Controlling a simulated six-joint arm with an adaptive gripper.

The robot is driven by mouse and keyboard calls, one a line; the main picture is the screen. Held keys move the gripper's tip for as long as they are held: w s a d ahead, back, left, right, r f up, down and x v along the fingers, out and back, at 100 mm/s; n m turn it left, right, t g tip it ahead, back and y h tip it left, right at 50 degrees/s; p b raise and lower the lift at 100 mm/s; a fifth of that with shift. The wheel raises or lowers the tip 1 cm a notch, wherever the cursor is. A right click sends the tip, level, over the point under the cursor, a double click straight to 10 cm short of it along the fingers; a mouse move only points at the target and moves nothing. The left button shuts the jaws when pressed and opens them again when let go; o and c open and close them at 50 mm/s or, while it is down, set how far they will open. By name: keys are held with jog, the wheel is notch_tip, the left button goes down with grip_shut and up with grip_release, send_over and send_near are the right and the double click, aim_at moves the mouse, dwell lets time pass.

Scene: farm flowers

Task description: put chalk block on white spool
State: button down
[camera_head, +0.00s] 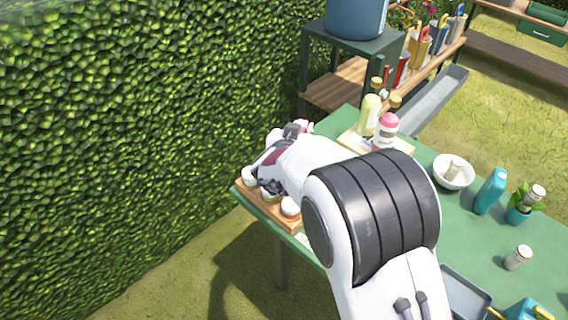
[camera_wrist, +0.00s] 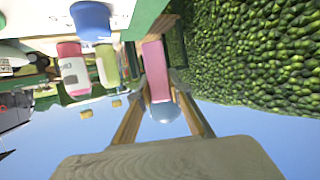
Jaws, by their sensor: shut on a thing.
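My gripper (camera_head: 276,158) is at the far left end of the green table, low over a wooden tray (camera_head: 262,208). In the wrist view my gripper (camera_wrist: 155,82) is shut on a pink block, which I take to be the chalk block (camera_wrist: 154,70). It shows as a narrow strip between the two fingers. My arm hides most of the gripper and block in the head view. White round-topped pieces stand on the tray, one at its left (camera_head: 249,176) and one at its front right (camera_head: 290,206). I cannot tell which is the white spool.
Right of my gripper, bottles with yellow (camera_head: 369,115) and pink (camera_head: 387,128) parts stand on a board. Farther right are a white bowl (camera_head: 454,171), a blue bottle (camera_head: 490,191) and a potted plant (camera_head: 519,213). A hedge (camera_head: 120,130) rises at the left.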

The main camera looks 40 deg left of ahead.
jog(key=shift+m+t+h, duration=0.3)
jog(key=shift+m+h, duration=0.3)
jog(key=a, duration=0.1)
jog(key=s+a, duration=0.1)
jog(key=a, duration=0.1)
jog(key=s+a+r, duration=0.1)
jog(key=shift+s+a, duration=0.1)
jog(key=shift+a, duration=0.1)
jog(key=shift+f, duration=0.15)
jog(key=shift+f, duration=3.05)
jog(key=shift+f, duration=1.85)
jog(key=shift+f, duration=0.1)
